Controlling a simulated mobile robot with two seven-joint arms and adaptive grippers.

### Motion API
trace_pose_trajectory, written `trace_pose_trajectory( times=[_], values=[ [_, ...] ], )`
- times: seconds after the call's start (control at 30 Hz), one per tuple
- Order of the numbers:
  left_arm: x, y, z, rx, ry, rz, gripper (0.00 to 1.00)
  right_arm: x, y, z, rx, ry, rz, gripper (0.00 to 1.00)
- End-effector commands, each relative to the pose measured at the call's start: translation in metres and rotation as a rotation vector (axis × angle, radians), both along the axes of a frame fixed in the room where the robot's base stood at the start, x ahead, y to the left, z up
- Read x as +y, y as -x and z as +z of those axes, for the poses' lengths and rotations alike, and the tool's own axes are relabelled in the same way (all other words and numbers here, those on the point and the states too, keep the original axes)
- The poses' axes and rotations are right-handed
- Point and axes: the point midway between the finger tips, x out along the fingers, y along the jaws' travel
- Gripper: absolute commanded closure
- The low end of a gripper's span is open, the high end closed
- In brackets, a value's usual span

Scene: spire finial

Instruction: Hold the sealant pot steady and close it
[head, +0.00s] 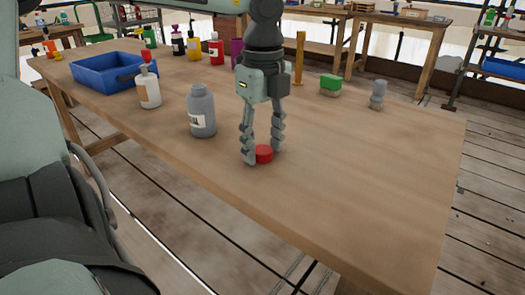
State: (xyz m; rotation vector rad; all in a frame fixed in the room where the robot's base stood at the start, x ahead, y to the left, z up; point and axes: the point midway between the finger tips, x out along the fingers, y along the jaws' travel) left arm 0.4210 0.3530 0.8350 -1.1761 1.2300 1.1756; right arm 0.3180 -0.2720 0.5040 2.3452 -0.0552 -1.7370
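A grey pot (202,112) with a pale label stands upright on the table, left of my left gripper. Its narrower neck shows at the top. A small round red lid (264,155) is low down at the tabletop, between the fingertips of my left gripper (263,157). This gripper points straight down, one finger on each side of the lid. The near finger partly overlaps the lid's left edge. I cannot tell whether the fingers press on it or stand slightly apart. The gripper is apart from the pot. My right gripper is not in view.
The wooden table (330,190) is clear at the front and right. A white bottle with a red top (149,92) and a blue bin (100,75) stand left. Several bottles line the back. A green block (330,82) and a grey finial-like piece (378,94) stand back right.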

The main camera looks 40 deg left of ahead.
Motion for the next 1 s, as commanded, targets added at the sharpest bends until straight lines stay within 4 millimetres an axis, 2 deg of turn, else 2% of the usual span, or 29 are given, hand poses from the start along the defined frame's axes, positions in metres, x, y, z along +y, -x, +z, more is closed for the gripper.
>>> trace_pose_trajectory(
  times=[0.03,0.17,0.57,0.67,0.83,1.0],
  values=[
    [0.0,0.0,0.0,0.0,0.0,0.0,0.62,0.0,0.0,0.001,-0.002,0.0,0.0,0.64],
    [0.0,0.0,0.0,0.0,0.0,0.0,0.79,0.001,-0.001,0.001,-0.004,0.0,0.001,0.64],
    [0.0,0.0,0.004,-0.001,0.0,0.0,0.79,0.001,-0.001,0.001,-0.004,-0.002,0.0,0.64],
    [0.0,-0.001,0.012,-0.002,-0.002,0.001,0.79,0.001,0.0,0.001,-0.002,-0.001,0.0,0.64],
    [0.001,-0.001,0.043,-0.006,-0.004,0.001,0.79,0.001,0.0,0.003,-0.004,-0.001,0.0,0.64],
    [0.034,0.014,0.065,-0.01,0.003,0.005,0.79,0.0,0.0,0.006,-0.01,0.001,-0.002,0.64]
  ],
)
